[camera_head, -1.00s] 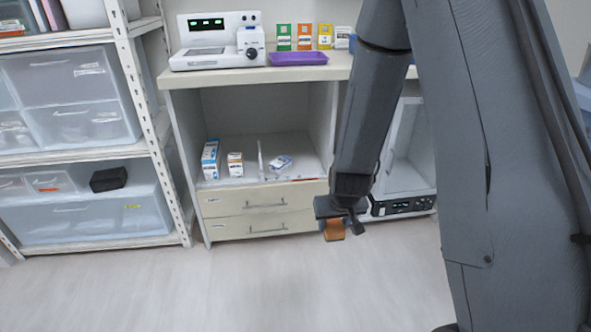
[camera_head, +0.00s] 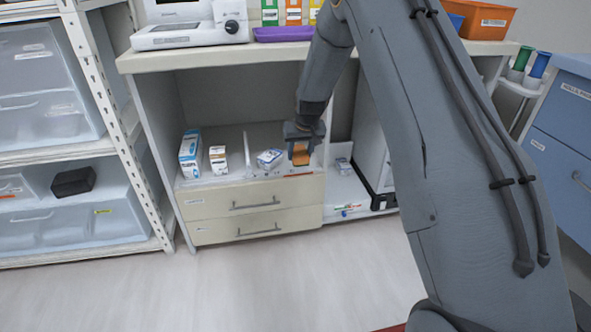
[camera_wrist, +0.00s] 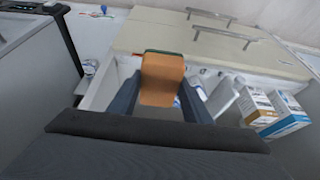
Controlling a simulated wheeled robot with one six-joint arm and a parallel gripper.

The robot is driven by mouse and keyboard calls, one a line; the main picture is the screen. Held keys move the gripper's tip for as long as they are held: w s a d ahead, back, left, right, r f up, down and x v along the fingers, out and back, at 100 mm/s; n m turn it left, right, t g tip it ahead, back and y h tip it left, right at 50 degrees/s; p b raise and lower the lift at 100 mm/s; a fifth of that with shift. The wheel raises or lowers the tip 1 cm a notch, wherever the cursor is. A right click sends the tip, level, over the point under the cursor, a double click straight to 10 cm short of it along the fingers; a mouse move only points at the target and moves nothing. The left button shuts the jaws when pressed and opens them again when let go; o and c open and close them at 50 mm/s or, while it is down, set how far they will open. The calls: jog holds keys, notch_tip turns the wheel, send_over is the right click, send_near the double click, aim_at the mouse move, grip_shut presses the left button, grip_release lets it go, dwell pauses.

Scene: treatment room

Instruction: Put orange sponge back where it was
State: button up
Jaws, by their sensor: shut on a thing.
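The orange sponge (camera_head: 300,158) is between the fingers of my gripper (camera_head: 303,140), which is shut on it. In the head view they are at the front right of the open cabinet shelf (camera_head: 230,172), above the drawers. The sponge also shows in the wrist view (camera_wrist: 163,80), with a dark green strip along one edge, held between my gripper's two fingers (camera_wrist: 160,95). Whether the sponge touches the shelf I cannot tell.
Drawers (camera_head: 255,205) are below. A worktop (camera_head: 200,57) is above.

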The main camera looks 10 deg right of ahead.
jog(key=w+d+r+b, duration=0.1)
jog(key=w+b, duration=0.1)
jog(key=w, duration=0.8)
jog(key=f+b, duration=0.1)
jog(key=f, duration=0.3)
jog(key=f+b, duration=0.1)
jog(key=f, duration=0.4)
jog(key=shift+w+d+f+b, duration=0.1)
jog(key=shift+w+f+b, duration=0.1)
jog(key=shift+b, duration=0.1)
jog(key=shift+f, duration=0.15)
jog(key=shift+f, duration=0.25)
jog(key=o, duration=1)
jog(key=shift+c, duration=0.2)
jog(key=shift+r, duration=0.15)
